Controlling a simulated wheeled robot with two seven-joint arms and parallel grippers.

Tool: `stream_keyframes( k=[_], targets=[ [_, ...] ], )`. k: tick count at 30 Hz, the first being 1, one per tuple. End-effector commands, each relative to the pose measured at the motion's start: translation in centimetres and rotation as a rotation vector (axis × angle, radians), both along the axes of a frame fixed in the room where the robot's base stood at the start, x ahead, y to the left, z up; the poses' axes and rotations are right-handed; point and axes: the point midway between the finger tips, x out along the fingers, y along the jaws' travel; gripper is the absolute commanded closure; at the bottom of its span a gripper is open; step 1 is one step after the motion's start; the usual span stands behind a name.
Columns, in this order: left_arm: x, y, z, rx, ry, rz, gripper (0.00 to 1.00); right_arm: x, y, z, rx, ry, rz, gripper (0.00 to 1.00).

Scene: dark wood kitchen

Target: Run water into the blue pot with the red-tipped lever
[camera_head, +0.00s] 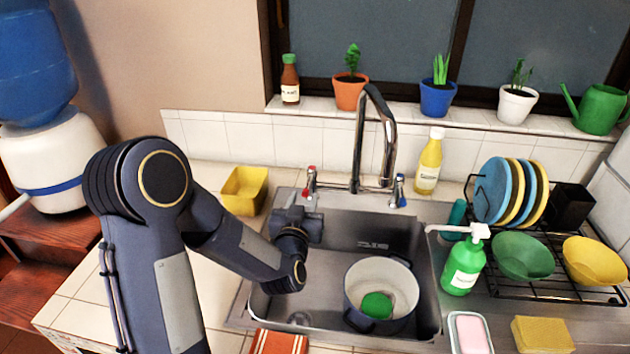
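The red-tipped lever (311,183) stands at the left of the tall chrome faucet (361,135). A blue-tipped lever (398,190) is at its right. The dark blue pot (352,310), pale inside, stands in the sink under the spout side, with a green item (376,306) at its bottom. I see no water stream from the spout. My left gripper (300,207) is over the sink's back left edge, just below and in front of the red-tipped lever. Its fingers are small and dark, so their opening and any contact are unclear. My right gripper is out of view.
The steel sink (325,270) has free floor left of the pot. A yellow container (243,188) is left of the faucet. A yellow bottle (428,163), green soap dispenser (464,265) and dish rack (545,290) stand to the right. Potted plants line the sill.

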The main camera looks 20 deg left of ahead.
Motion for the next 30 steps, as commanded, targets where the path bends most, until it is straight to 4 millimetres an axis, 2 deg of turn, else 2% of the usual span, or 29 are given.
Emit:
stream_keyframes(
  k=[15,19,26,27,30],
  targets=[
    [6.6,1.8,0.2,0.002,-0.006,0.004,0.65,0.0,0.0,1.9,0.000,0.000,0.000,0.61],
    [7.3,1.9,0.1,0.002,-0.005,0.003,0.65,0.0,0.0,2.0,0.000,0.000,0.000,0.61],
    [7.4,2.0,0.1,0.002,-0.005,0.002,0.65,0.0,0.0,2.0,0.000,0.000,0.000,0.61],
    [7.4,2.0,0.1,0.002,-0.005,0.002,0.67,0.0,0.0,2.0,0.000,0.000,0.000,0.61],
    [7.4,2.0,0.1,0.001,-0.005,0.003,0.80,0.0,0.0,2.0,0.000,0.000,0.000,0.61]
  ],
)
